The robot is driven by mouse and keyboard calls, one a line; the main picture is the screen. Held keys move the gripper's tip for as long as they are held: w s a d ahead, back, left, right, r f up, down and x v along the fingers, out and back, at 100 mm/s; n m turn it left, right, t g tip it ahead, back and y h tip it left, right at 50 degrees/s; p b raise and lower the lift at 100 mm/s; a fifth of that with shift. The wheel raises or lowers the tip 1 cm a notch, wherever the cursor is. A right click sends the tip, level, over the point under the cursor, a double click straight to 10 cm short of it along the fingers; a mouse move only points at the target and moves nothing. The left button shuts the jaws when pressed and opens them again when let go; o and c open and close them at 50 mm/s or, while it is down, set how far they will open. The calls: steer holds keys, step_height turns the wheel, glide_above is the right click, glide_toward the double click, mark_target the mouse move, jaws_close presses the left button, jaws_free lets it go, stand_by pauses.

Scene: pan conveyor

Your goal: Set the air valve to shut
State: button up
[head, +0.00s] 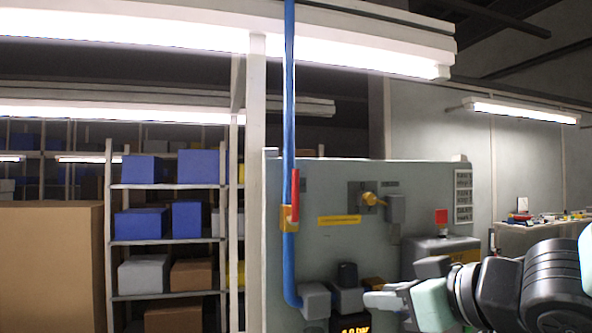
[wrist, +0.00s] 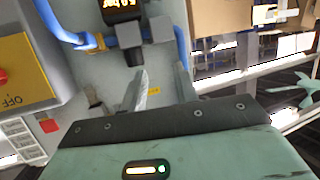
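The air valve (head: 289,217) is a brass-coloured body on the vertical blue pipe (head: 290,120), at the left side of a grey panel. Its red handle (head: 295,185) stands upright, in line with the pipe. My gripper (head: 375,293) is in front of the lower panel, right of and below the valve, apart from it. In the wrist view my gripper (wrist: 162,72) shows two separated fingers with nothing between them. The blue pipe (wrist: 181,35) shows beyond them there, but I cannot make out the red handle.
A yellow knob (head: 371,199) and grey box (head: 396,209) are on the panel (head: 330,180). A lit pressure readout (head: 355,329) sits low, beside grey fittings (head: 314,300). A yellow plate marked OFF (wrist: 22,75) is left in the wrist view. Shelves (head: 168,186) stand left.

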mark_target(298, 174)
step_height(298, 174, up, 16)
steer(key=a+n+y+b, duration=0.2)
steer(key=n+y+b, duration=0.1)
steer(key=y, duration=0.3)
steer(key=shift+s+a+r+b, duration=0.15)
steer(key=shift+a+r+b, duration=0.05)
steer(key=shift+r+b, duration=0.1)
steer(key=shift+b, duration=0.5)
steer(key=b+x, duration=0.2)
steer(key=x, duration=1.2)
steer(key=shift+w+a+r, duration=0.15)
steer(key=shift+w+a, duration=0.1)
